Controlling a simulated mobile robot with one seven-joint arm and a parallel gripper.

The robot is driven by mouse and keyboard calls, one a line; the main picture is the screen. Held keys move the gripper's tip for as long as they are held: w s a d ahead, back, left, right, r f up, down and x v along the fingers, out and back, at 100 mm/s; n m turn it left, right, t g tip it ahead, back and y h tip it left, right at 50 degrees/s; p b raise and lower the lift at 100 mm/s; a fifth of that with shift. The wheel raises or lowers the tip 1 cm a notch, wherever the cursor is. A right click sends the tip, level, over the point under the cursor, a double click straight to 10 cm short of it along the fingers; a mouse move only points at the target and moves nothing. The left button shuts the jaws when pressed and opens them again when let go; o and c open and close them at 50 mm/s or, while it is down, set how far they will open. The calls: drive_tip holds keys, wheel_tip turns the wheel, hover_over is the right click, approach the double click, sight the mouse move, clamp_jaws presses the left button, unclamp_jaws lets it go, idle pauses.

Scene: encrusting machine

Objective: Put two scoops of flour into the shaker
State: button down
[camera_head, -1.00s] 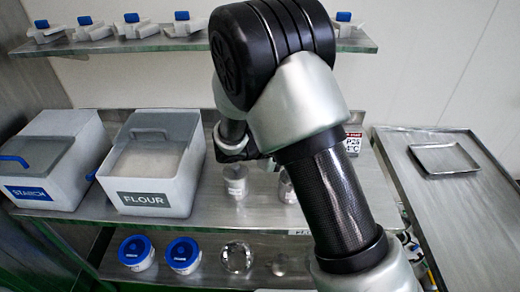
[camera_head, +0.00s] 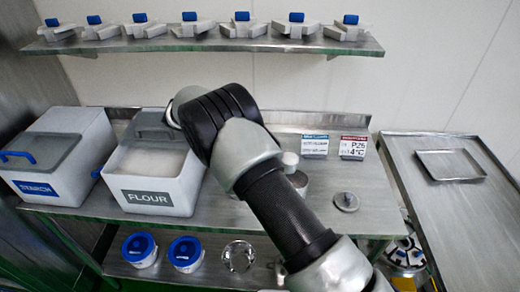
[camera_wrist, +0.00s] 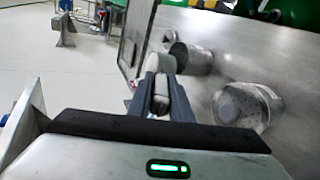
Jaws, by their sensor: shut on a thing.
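The open flour bin (camera_head: 150,197) stands on the middle shelf in the head view, with pale flour (camera_head: 150,163) inside and its grey lid (camera_head: 153,124) raised at the back. A metal canister (camera_head: 299,184), partly behind my arm, stands to its right. I cannot tell if it is the shaker. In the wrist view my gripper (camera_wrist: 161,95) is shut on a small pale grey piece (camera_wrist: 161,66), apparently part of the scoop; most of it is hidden. The wrist view shows a metal can (camera_wrist: 190,57) and a shiny round vessel (camera_wrist: 243,105) to the right of the fingers. My arm hides my gripper in the head view.
A starch bin (camera_head: 40,190) is at the left. A small round metal lid (camera_head: 346,201) lies right of the canister. Blue-lidded tubs (camera_head: 186,253) stand on the lower shelf. Signs (camera_head: 353,146) stand at the back. A side table with a tray (camera_head: 449,165) is at the right.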

drive_tip(key=y, duration=0.1)
drive_tip(key=r+y, duration=0.1)
drive_tip(key=d+r+m+t+y, duration=0.1)
drive_tip(key=shift+s, duration=0.3)
drive_tip(key=s+d+r+m+t+y+b, duration=0.1)
drive_tip(key=s+d+m+t+y+b, duration=0.2)
drive_tip(key=d+y+b, duration=0.6)
drive_tip(key=s+t+y+b, duration=0.2)
drive_tip(key=t+b, duration=0.1)
drive_tip(key=b, duration=0.2)
drive_tip(key=shift+d+r, duration=0.35)
drive_tip(key=shift+d, duration=0.05)
idle(1.2)
drive_tip(key=shift+s+d+f+m+t+y+b, duration=0.3)
drive_tip(key=shift+d+y+b, duration=0.25)
drive_tip(key=shift+b, duration=2.6)
drive_tip(key=shift+s+d+f+m+t+y+b, duration=0.15)
drive_tip(key=shift+s+d+t+y+b, duration=0.35)
drive_tip(key=shift+b, duration=2.65)
drive_tip(key=shift+d+b, duration=0.1)
drive_tip(key=shift+b, duration=0.3)
drive_tip(key=shift+s+d+f+m+y+b, duration=0.15)
drive_tip(key=shift+d+m+y+b, duration=0.15)
drive_tip(key=shift+b, duration=0.25)
drive_tip(key=shift+s+d+f+t+y, duration=0.1)
drive_tip(key=shift+s+d+t+y, duration=0.05)
drive_tip(key=shift+d+t+y, duration=0.15)
